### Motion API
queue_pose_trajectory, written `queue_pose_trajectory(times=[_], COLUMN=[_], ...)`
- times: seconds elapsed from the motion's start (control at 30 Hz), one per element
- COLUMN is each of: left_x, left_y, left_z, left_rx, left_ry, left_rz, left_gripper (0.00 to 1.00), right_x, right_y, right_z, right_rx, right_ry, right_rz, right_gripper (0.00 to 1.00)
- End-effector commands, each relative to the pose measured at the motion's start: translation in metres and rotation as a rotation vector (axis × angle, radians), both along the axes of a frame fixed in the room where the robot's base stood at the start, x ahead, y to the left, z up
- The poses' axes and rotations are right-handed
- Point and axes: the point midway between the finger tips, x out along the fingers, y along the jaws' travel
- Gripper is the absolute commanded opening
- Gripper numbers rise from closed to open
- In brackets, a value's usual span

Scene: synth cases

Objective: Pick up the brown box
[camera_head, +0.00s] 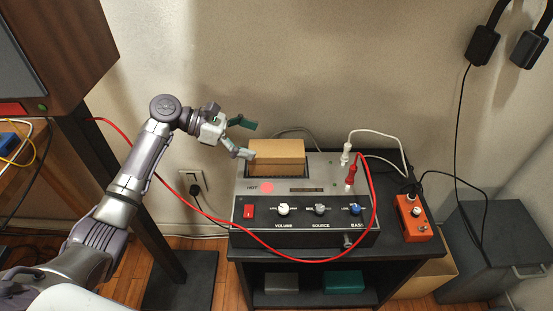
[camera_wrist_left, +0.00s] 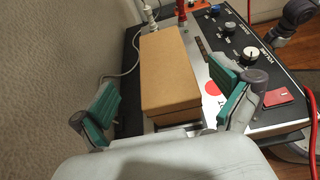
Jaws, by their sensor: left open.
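The brown box (camera_head: 277,157) stands in a recess at the back left of the grey and black synth case (camera_head: 330,237), in the head view. My left gripper (camera_head: 244,138) is open at the box's left, its fingers apart and empty. In the left wrist view the brown box (camera_wrist_left: 168,75) lies ahead, between the lines of the two green-padded fingers of the left gripper (camera_wrist_left: 168,108). I cannot tell whether a finger touches it. The lower part of the box is hidden by the recess. My right gripper is not in view.
A red plug (camera_head: 351,176) and a white plug (camera_head: 346,155) rise right of the box, with cables looping across the case. An orange pedal (camera_head: 412,218) sits on the black stand at right. The wall is close behind. A wooden cabinet (camera_head: 75,45) stands at upper left.

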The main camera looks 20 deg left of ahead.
Motion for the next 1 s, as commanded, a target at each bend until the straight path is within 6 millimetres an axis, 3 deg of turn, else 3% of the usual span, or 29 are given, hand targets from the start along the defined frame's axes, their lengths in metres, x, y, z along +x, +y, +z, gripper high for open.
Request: queue_pose_trajectory(times=[0.23,0.5,0.83,1.0], left_x=[0.005,0.012,0.014,0.014], left_y=[-0.017,-0.052,-0.058,-0.058], left_z=[-0.009,-0.025,-0.027,-0.027], left_rx=[0.000,0.000,0.001,0.001], left_ry=[-0.001,0.000,-0.001,0.000], left_rz=[0.001,0.001,0.003,0.002], left_gripper=[1.00,1.00,1.00,0.73], right_x=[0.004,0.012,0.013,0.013], right_y=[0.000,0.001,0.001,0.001], right_z=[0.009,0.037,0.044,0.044], right_rx=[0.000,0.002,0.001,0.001], right_ry=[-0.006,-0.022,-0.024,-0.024], right_rz=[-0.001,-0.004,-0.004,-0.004], right_gripper=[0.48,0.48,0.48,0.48])
